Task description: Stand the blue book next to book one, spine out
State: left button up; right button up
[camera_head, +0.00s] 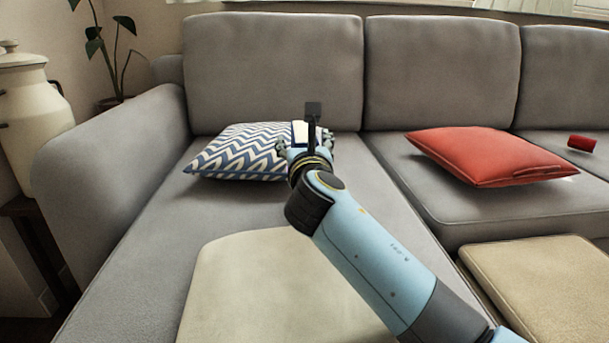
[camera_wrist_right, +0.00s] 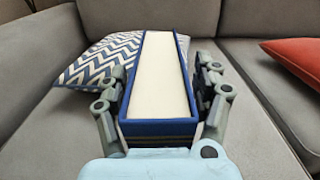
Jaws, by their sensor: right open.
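The blue book (camera_wrist_right: 158,129) has a dark blue cover and a broad cream page side that faces the right wrist camera. It lies between the fingers of my right gripper (camera_wrist_right: 161,75), which is open with one finger on each side of it. I cannot tell whether the fingers touch it. In the head view my right gripper (camera_head: 305,146) is over the zigzag pillow, and a small part of the book (camera_head: 299,131) shows beyond it. I cannot make out book one in either view. My left gripper is not in view.
A grey sofa (camera_head: 275,65) fills the view. A blue-and-white zigzag pillow (camera_head: 235,152) lies behind the right gripper, and a red pillow (camera_head: 490,157) with a small red object (camera_head: 581,144) is at right. A cream pad (camera_head: 245,290) lies in front.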

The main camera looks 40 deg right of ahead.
jog(key=shift+a+r, duration=0.1)
grip_shut()
dwell(0.3)
jog(key=shift+r, duration=0.15)
